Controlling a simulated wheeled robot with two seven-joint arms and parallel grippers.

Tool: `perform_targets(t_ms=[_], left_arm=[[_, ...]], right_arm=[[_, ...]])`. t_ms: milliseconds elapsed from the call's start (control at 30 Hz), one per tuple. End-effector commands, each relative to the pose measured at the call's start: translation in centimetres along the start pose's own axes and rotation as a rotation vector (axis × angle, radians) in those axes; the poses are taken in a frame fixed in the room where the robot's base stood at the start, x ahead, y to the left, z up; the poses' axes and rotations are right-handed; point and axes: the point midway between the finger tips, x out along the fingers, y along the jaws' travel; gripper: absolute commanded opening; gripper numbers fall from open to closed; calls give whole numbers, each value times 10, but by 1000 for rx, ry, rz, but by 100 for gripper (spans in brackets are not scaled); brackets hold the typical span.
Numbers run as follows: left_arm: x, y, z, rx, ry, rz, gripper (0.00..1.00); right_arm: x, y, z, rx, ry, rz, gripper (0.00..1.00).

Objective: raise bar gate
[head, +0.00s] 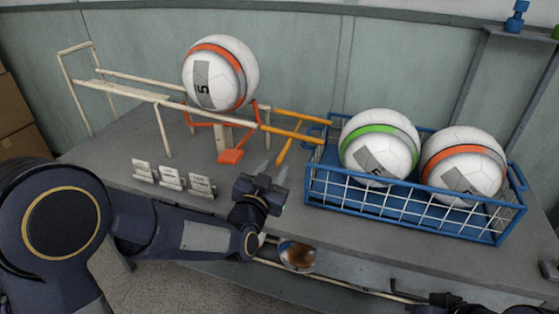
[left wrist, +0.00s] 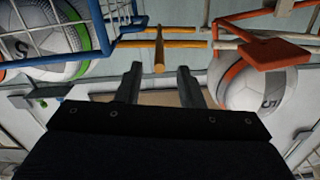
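The orange-red bar gate (head: 235,138), with a flat paddle (head: 231,156) at its low end, sits on the cream rail track. A white ball with an orange band (head: 221,73) rests on the track above it. In the left wrist view the paddle (left wrist: 272,53) is at upper right, beside the ball (left wrist: 255,88). My left gripper (head: 270,168) is just right of and nearer than the paddle, not touching it.
Yellow-orange rails (head: 292,133) run from the track to a blue wire basket (head: 415,215) holding two balls, one green-banded (head: 379,147), one orange-banded (head: 464,165). Small white plates (head: 172,178) stand front left. A brown-and-white round thing (head: 297,256) lies below the front edge.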

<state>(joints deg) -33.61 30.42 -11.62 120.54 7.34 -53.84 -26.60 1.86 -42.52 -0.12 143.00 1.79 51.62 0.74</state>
Motion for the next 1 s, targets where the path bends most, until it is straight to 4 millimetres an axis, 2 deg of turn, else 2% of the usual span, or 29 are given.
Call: perform_targets(t_ms=[500, 867, 1000], left_arm=[[69, 0, 0, 1, 2, 0, 34], [76, 0, 0, 0, 2, 1, 34], [76, 0, 0, 0, 2, 1, 19]], right_arm=[[-2, -1, -1, 0, 0, 0, 34], [-2, -1, -1, 0, 0, 0, 34], [-2, -1, -1, 0, 0, 0, 34]])
